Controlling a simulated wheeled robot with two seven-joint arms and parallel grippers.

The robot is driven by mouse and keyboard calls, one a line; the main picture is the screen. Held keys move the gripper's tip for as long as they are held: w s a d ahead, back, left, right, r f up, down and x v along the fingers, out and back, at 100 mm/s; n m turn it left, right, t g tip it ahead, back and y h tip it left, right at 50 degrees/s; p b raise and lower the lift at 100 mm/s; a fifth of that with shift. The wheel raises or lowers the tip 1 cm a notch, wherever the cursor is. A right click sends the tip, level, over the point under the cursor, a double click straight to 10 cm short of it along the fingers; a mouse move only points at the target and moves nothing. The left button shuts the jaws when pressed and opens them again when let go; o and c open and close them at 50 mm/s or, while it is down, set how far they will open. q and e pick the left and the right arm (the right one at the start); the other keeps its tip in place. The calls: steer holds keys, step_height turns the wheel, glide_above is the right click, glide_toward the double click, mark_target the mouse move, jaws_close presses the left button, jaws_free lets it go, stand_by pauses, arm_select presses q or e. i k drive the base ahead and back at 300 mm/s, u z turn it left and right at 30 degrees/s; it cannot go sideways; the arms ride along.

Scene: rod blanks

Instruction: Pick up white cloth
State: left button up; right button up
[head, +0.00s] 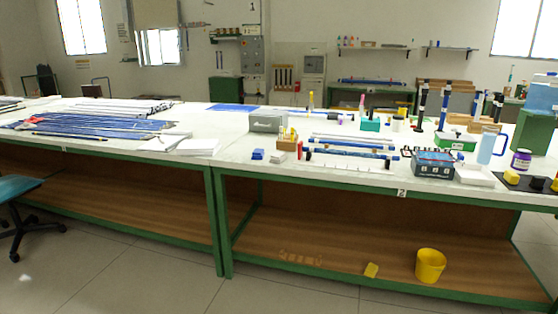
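I cannot tell for sure which white thing is the cloth. A flat white sheet or cloth (160,143) lies on the left workbench near its front edge, beside a white paper-like stack (198,147). A small white folded piece (277,157) lies on the right workbench, just right of a blue block (257,154). A thicker white slab (474,178) lies at the right, near the front edge. Neither of my grippers shows in the head view.
Two green-framed workbenches (340,183) stand end to end. Blue rods (75,128) cover the left bench. A toolbox (434,164), a clear bottle (487,148) and a purple jar (521,160) crowd the right. A yellow bucket (430,265) stands on the lower shelf. The front floor is clear.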

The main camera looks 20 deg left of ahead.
mark_target(278, 158)
steer(key=u, duration=0.3)
steer(key=i, duration=0.45)
steer(key=u, duration=0.7)
steer(key=i, duration=1.05)
steer(key=z, duration=0.45)
steer(key=i, duration=0.95)
steer(key=z, duration=0.9)
